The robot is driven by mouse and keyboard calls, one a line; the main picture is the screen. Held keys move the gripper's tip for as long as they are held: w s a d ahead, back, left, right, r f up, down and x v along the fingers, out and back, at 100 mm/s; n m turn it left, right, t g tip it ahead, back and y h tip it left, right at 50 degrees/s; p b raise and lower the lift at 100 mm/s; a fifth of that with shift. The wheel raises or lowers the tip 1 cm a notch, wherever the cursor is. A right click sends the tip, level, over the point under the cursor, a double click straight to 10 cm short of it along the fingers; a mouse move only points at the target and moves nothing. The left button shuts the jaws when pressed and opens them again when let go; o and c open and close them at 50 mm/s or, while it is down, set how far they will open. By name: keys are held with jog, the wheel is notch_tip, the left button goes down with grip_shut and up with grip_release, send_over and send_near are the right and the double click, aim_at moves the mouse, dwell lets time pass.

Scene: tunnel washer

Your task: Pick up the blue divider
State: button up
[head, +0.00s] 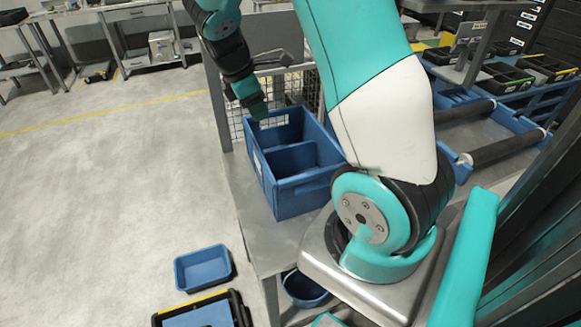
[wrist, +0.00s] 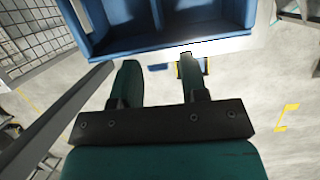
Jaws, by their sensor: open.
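The blue divider (head: 290,157) appears as a low blue wall across the inside of an open blue crate (head: 296,199) on a grey metal table. In the wrist view the crate (wrist: 170,45) fills the top edge, and an upright blue partition (wrist: 157,14) shows inside it. My gripper (head: 258,112) is over the crate's far left side in the head view. In the wrist view my gripper (wrist: 158,62) is open, with its two dark teal fingers apart and nothing between them. The fingertips are by the crate's near wall; whether they touch it is unclear.
A wire mesh panel (head: 270,97) and grey post stand behind the crate. A small blue bin (head: 203,268) and a black, yellow-edged crate (head: 238,308) are on the lower left. A conveyor with black rollers (head: 505,150) is on the right.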

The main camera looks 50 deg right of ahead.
aim_at(289, 146)
jog(key=shift+n+g+h, duration=0.3)
jog(key=x, duration=0.4)
jog(key=d+p+x, duration=0.1)
jog(key=x, duration=0.4)
jog(key=d+x, duration=0.1)
jog(key=x, duration=0.4)
jog(key=shift+w+a+r, duration=0.1)
jog(key=shift+r, duration=0.3)
jog(key=p+x, duration=0.2)
jog(key=x, duration=0.2)
jog(key=shift+f, duration=0.35)
jog(key=shift+d+f, duration=0.25)
jog(key=shift+f, duration=0.25)
jog(key=shift+f, duration=0.2)
grip_shut()
